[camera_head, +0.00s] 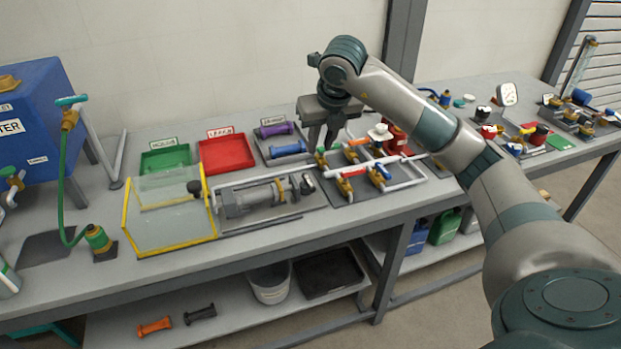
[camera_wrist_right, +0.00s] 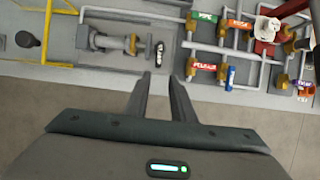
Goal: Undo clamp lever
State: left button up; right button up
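The pump (camera_head: 255,199) is a grey cylinder on a plate at the middle of the bench, with a brass-coloured clamp ring at its right end. A small dark and silver lever (camera_head: 307,183) sits at that end; it also shows in the right wrist view (camera_wrist_right: 159,54), just beyond my fingertips. The pump (camera_wrist_right: 112,42) lies to its left there. My right gripper (camera_head: 322,143) hangs above the bench, behind and right of the lever in the head view. In the wrist view its fingers (camera_wrist_right: 161,77) are apart with nothing between them. My left gripper is out of view.
A clear yellow-edged guard (camera_head: 170,215) stands left of the pump. A valve manifold (camera_head: 362,170) with coloured handles is close on the right.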

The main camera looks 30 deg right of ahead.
aim_at(309, 182)
jog(key=shift+f, duration=0.1)
jog(key=p+x, duration=0.5)
jog(key=x, duration=1)
jog(key=shift+w+a+f, duration=0.1)
jog(key=shift+f, duration=0.15)
jog(key=shift+x, duration=0.9)
grip_shut()
